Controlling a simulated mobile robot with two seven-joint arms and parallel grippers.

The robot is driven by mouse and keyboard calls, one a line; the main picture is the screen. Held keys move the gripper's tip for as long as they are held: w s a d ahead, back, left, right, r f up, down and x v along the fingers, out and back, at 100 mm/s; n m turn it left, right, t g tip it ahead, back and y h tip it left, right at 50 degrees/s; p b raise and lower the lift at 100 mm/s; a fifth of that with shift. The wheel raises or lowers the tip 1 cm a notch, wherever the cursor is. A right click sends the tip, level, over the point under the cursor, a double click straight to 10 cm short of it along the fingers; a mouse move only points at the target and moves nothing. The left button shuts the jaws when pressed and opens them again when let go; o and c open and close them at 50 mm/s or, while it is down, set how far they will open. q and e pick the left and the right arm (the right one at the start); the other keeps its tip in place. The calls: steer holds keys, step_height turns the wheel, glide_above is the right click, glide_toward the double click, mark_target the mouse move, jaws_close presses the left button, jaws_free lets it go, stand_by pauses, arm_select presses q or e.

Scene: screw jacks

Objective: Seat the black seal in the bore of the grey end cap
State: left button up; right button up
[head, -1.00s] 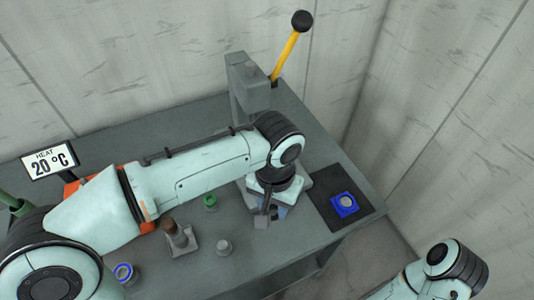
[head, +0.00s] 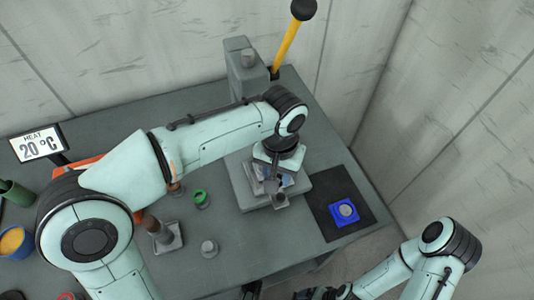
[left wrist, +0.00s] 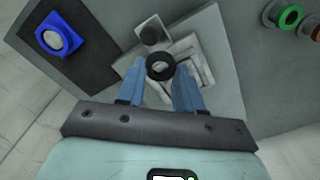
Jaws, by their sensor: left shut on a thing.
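My left gripper (left wrist: 160,88) has blue fingers and is shut on the black seal (left wrist: 160,67), a small dark ring held at the fingertips. In the head view this gripper (head: 271,184) is over the grey press base (head: 241,188). Pale grey fixture pieces (left wrist: 190,52) lie behind the seal in the left wrist view. A small grey block with a round face (left wrist: 150,33) is beside them. I cannot tell for sure which grey part is the end cap, and the seal and fingers hide what is below.
The press column (head: 245,80) with a yellow lever (head: 288,45) stands behind. A blue holder (head: 336,219) with a pale disc lies on a black mat (head: 326,183) to the right. A green-ringed part (head: 200,198) and a grey round part (head: 209,248) stand left.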

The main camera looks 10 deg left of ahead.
arm_select(q)
steer(key=w+a, duration=0.2)
steer(key=w, duration=0.1)
steer(key=w+a+p, duration=0.1)
steer(key=w, duration=0.1)
steer(key=shift+w+a, duration=0.1)
steer(key=shift+a, duration=0.15)
steer(key=f, duration=0.2)
steer(key=shift+w+a+f, duration=0.3)
steer(key=shift+w+f, duration=0.1)
steer(key=shift+f, duration=0.35)
